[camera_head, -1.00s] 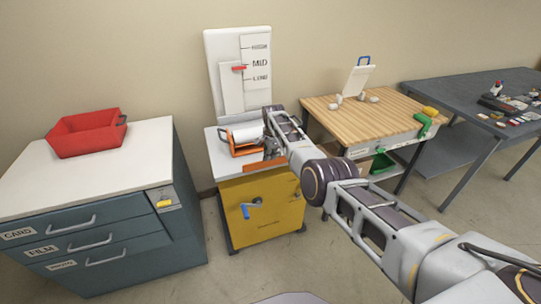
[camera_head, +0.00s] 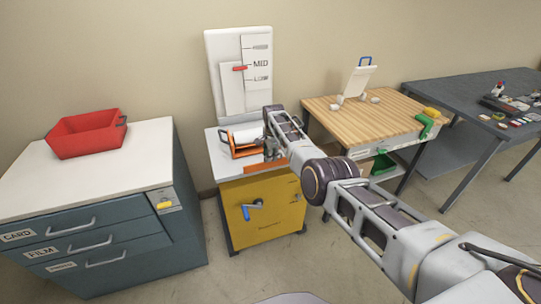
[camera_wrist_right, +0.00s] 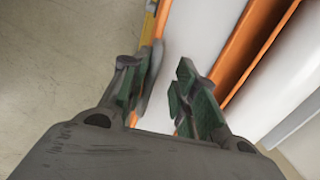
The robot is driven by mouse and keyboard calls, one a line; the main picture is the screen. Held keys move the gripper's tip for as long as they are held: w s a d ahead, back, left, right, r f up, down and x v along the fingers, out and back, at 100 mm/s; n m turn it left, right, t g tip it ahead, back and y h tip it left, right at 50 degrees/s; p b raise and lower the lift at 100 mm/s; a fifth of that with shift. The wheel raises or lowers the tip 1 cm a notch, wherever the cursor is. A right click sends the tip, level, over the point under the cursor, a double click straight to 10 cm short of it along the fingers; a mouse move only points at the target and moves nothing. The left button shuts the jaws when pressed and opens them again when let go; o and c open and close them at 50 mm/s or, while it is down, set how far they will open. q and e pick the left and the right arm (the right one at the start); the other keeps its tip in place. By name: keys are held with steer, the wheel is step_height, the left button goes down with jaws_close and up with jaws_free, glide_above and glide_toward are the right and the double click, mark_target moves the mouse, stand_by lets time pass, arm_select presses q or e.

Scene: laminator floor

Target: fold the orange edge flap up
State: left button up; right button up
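The orange edge flap (camera_head: 266,166) runs along the front edge of the white-topped yellow machine, above its yellow front. In the right wrist view, an orange strip along the edge (camera_wrist_right: 163,20) passes behind the left-hand finger. My right gripper (camera_head: 270,152) is low over the front of the top, just behind the flap. In its wrist view the right gripper (camera_wrist_right: 166,88) has its fingers apart, with white surface showing between them. One finger is over or against the edge strip; I cannot tell if they touch. My left gripper is not in view.
An orange frame with a white roll (camera_head: 248,136) stands on the machine top, close to the gripper. A blue-handled crank (camera_head: 247,211) is on the yellow front. A grey-blue cabinet with a red tray (camera_head: 86,134) stands left; a wooden-topped bench (camera_head: 350,118) stands right.

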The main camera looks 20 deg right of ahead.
steer(key=shift+s+a, duration=0.1)
steer(key=shift+a, duration=0.05)
steer(key=shift+s+r, duration=0.15)
steer(key=shift+r, duration=0.65)
steer(key=shift+s+r, duration=0.1)
steer(key=shift+r, duration=0.7)
step_height(320, 180, up, 9)
steer(key=s, duration=0.1)
steer(key=shift+s+f, duration=0.2)
